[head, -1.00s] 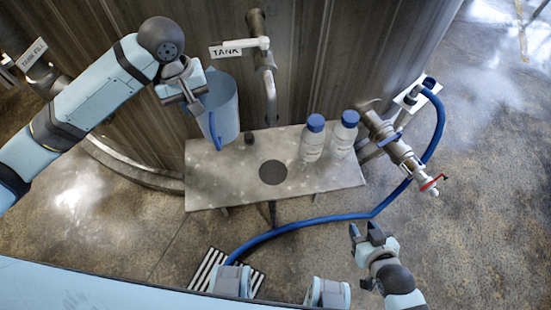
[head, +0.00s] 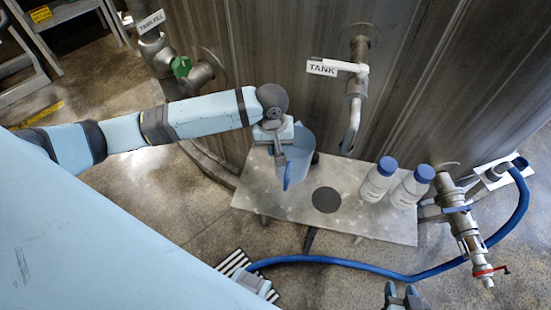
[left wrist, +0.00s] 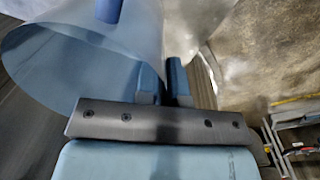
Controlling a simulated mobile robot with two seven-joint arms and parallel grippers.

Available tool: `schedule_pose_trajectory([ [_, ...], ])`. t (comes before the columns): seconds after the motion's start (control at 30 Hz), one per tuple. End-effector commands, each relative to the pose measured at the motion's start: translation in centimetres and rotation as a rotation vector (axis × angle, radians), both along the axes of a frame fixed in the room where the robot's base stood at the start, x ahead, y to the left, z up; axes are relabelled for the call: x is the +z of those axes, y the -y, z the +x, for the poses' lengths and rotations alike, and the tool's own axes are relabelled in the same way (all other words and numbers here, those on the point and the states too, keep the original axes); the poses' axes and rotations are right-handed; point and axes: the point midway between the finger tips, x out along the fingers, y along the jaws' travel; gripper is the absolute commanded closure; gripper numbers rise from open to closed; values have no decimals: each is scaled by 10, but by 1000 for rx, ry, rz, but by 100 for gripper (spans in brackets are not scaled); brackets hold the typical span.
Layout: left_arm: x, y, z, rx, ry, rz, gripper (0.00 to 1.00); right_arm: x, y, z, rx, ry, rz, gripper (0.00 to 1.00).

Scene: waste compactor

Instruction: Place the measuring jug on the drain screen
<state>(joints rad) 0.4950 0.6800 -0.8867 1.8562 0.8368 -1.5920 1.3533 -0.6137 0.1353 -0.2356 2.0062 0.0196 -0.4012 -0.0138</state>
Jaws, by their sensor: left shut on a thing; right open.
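The translucent blue measuring jug (head: 304,152) is over the left part of the metal table, behind and left of the drain screen. My left gripper (head: 286,168) is shut on its blue handle and partly hides it in the head view. The jug also fills the upper left of the left wrist view (left wrist: 95,75), its round rim towards the camera. I cannot tell whether its base touches the table. The drain screen (head: 327,200) is a dark round disc in the tabletop, with nothing on it. My right gripper (head: 403,296) is open and empty at the bottom edge.
Two white bottles with blue caps (head: 377,182) (head: 410,190) stand right of the screen on the table (head: 270,203). A tank tap (head: 352,120) hangs behind the screen. A slatted floor grate (head: 236,262) lies in front.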

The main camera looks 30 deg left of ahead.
Motion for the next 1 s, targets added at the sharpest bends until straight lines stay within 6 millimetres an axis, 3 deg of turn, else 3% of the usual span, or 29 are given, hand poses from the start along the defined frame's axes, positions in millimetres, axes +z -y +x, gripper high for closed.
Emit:
schedule_pose_trajectory([
  [0.27, -23, 0, 0, 0, 1, 0, 100, -2, 1, 1, -3, -3, 0, 57],
  [0.5, -55, 0, 0, 1, 1, 0, 100, -4, 1, 1, -5, -6, 2, 57],
  [0.87, -58, 0, 0, 0, 1, 0, 100, 0, 0, 2, -4, -1, 3, 57],
  [0.9, -59, 0, 0, -1, 1, 0, 84, 0, 0, 2, -4, 0, 3, 57],
  [1.0, -59, 0, 0, -1, 1, 0, 66, -1, 0, 2, -5, 2, 4, 57],
])
